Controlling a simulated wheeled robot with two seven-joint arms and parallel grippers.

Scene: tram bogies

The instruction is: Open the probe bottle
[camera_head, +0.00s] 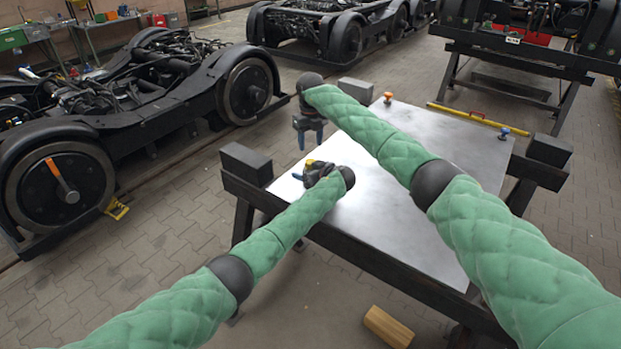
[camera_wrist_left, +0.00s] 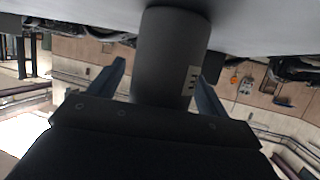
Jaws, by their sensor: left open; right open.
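A dark grey cylinder with a small pale label, apparently the probe bottle (camera_wrist_left: 170,50), stands between the blue fingers of my left gripper (camera_wrist_left: 162,85) in the left wrist view. A gap shows between it and the finger on the left; contact on the right is unclear. In the head view my left gripper (camera_head: 305,173) is low over the near left corner of the table, with dark and yellow parts beside it. The bottle is not clearly distinguishable there. My right gripper (camera_head: 310,138) is open and empty, pointing down above and slightly behind the left one.
The metal-topped table (camera_head: 410,215) is mostly clear. Black blocks (camera_head: 246,162) sit at the corners. A wooden block (camera_head: 388,327) lies on the floor.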

